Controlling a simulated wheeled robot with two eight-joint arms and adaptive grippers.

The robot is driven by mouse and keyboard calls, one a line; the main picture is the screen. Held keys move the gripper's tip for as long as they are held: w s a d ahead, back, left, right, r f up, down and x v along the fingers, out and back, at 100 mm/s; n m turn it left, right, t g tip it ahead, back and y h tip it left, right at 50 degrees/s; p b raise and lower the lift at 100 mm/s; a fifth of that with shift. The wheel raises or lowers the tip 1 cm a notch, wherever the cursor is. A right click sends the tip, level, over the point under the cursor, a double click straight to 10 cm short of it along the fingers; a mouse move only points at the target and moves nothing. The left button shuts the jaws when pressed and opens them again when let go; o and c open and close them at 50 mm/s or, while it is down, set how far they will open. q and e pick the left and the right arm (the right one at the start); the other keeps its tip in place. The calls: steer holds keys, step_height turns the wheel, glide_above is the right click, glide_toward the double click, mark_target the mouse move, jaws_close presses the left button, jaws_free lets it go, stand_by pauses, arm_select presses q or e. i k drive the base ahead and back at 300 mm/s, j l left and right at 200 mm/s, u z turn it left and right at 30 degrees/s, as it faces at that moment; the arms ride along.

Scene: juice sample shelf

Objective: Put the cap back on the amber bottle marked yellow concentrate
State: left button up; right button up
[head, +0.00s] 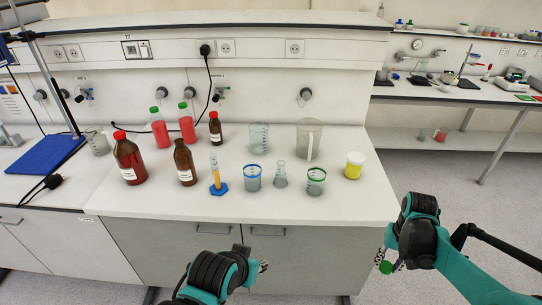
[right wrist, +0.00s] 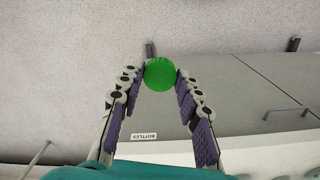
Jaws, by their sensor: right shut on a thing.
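An uncapped amber bottle (head: 185,164) with a white label stands upright on the white bench; its label is too small to read. My right gripper (head: 387,262) is off the bench's front right corner, well away from the bottle. It is shut on a round green cap (right wrist: 160,73), which shows between the fingertips in the right wrist view and as a small green disc (head: 386,267) in the head view. My left gripper (head: 262,266) is low in front of the cabinets; its fingers are mostly hidden, so its opening cannot be told.
A red-capped large bottle (head: 129,162), a red-capped small bottle (head: 215,129) and two green-capped red bottles (head: 159,130) stand around the amber bottle. A cylinder with blue base (head: 217,180), beakers (head: 252,178) and a yellow jar (head: 353,166) stand to its right. The bench's front strip is clear.

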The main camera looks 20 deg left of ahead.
mark_target(183, 158)
steer(key=k+j, duration=0.1)
steer(key=j, duration=0.85)
steer(key=k+j, duration=0.1)
steer(key=j, duration=0.85)
